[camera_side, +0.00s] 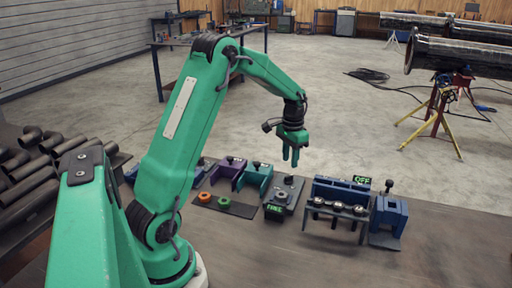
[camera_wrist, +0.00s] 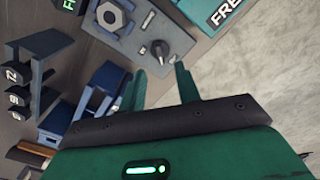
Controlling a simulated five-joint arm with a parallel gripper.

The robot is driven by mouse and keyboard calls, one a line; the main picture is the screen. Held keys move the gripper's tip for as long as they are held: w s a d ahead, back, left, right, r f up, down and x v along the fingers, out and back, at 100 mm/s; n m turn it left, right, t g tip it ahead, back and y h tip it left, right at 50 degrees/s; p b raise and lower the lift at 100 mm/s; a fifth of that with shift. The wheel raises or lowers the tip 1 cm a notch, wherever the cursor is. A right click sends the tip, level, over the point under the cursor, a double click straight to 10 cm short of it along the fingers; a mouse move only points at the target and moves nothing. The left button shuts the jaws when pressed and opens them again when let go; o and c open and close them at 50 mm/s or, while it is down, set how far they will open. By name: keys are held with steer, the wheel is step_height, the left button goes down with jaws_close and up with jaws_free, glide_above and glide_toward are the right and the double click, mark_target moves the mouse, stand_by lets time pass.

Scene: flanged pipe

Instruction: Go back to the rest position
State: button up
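My gripper (camera_side: 290,160) hangs from the green arm in the side view, fingers pointing down, above the back part of the bench. It is clear of the fixtures beneath it. In the wrist view my gripper (camera_wrist: 160,70) shows two green fingers apart, with nothing between them. Beyond the fingers lies a grey fixture plate (camera_wrist: 175,35) with a hex part and a black knob; the same grey fixture (camera_side: 287,193) stands on the bench in the side view.
Bench fixtures include a purple bracket (camera_side: 228,172), a teal bracket (camera_side: 257,178), a blue rack (camera_side: 340,192) and a blue clamp (camera_side: 388,215). Orange and green rings lie nearby. Pipe elbows (camera_side: 40,165) are piled at left. A flanged pipe (camera_side: 460,55) rests on stands behind. The bench's right front is clear.

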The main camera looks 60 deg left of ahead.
steer(key=shift+r, duration=0.7)
steer(key=shift+d+r, duration=0.2)
steer(key=s+d+r+t, duration=0.4)
steer(key=s+d+r, duration=1)
steer(key=d, duration=0.3)
steer(key=s+d+m+t, duration=0.1)
steer(key=s+d, duration=0.3)
steer(key=s, duration=0.3)
steer(key=shift+s+f+t, duration=0.3)
steer(key=shift+s+f, duration=0.1)
steer(key=shift+d, duration=0.1)
